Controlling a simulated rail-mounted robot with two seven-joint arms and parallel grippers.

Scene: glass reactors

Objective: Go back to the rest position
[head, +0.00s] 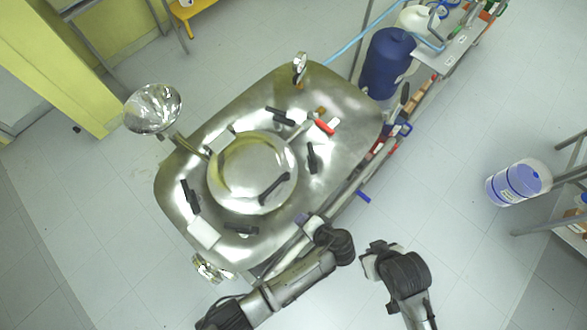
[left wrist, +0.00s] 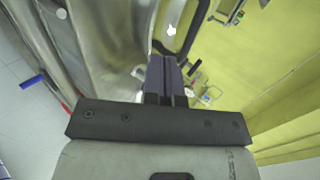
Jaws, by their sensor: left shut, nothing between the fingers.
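My left gripper (head: 303,219) is at the near right edge of the steel vessel in the head view, its arm coming in from the lower left. In the left wrist view its dark fingers (left wrist: 168,75) are pressed together with nothing between them. My right gripper (head: 370,262) hangs over open floor to the right of the left one, and its fingers are too unclear to judge. The steel reactor vessel (head: 345,100) has a round lid (head: 240,165) with a black handle, closed as far as I can see. Whether the left gripper touches the vessel cannot be told.
Black clamp handles (head: 312,157) stand around the lid. A steel funnel (head: 153,108) sticks out at the left. A blue drum (head: 388,62) and a cluttered bench (head: 455,50) are beyond the vessel. A blue-and-white bucket (head: 518,182) is at the right. Floor between is clear.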

